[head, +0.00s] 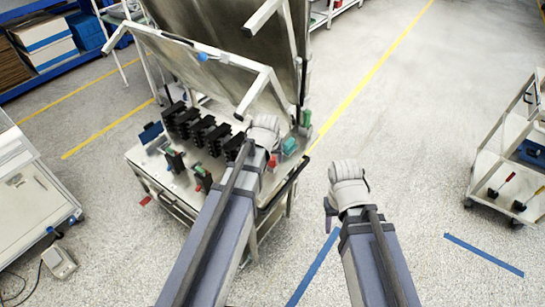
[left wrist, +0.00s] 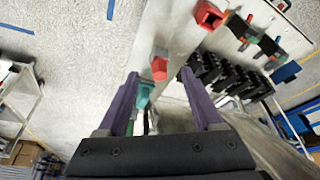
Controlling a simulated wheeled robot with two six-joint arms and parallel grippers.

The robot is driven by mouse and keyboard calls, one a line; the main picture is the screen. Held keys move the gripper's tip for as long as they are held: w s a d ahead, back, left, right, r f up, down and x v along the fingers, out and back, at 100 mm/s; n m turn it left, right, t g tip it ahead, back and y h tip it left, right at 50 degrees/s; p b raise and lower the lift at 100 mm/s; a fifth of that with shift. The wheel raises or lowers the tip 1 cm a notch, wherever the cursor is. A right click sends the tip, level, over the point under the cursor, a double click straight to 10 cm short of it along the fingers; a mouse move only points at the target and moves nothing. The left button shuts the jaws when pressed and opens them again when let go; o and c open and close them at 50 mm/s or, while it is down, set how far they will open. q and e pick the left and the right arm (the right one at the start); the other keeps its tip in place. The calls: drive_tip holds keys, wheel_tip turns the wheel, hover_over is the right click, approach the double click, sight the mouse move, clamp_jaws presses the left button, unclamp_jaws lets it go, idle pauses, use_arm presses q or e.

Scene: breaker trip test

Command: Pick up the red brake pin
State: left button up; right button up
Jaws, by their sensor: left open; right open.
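A small red piece (head: 271,162) on a pale mount sits near the right end of the work cart, beside a teal block. It also shows in the left wrist view (left wrist: 159,67), ahead of the fingers. A second red, hollow-looking piece (left wrist: 208,15) shows at the top of that view; my arm seems to hide it in the head view. I cannot tell which is the brake pin. My left gripper (left wrist: 160,105) is open and empty, above the cart's right end. My right gripper (head: 330,207) is open and empty, over the floor right of the cart.
The cart top (head: 145,155) carries a row of black breakers (head: 200,130) and a teal block (head: 289,145). A raised panel (head: 200,65) leans behind. A shelf trolley (head: 500,160) stands far right. The floor between is clear.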

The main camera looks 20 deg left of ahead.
sight(272, 159)
use_arm(q)
drive_tip(key=shift+w+a+f+t+b, duration=0.2)
drive_tip(key=shift+w+f+t+b, duration=0.1)
drive_tip(key=shift+w+f+b, duration=0.85)
drive_tip(key=shift+w+b+x, duration=0.15)
drive_tip(key=shift+b+x, duration=1.1)
drive_tip(key=shift+x, duration=0.05)
drive_tip(key=shift+w+b+x, duration=0.2)
drive_tip(key=shift+b+x, duration=1)
drive_tip(key=shift+x, duration=0.1)
drive_tip(key=shift+d+r, duration=0.1)
drive_tip(key=shift+r, duration=0.15)
clamp_jaws()
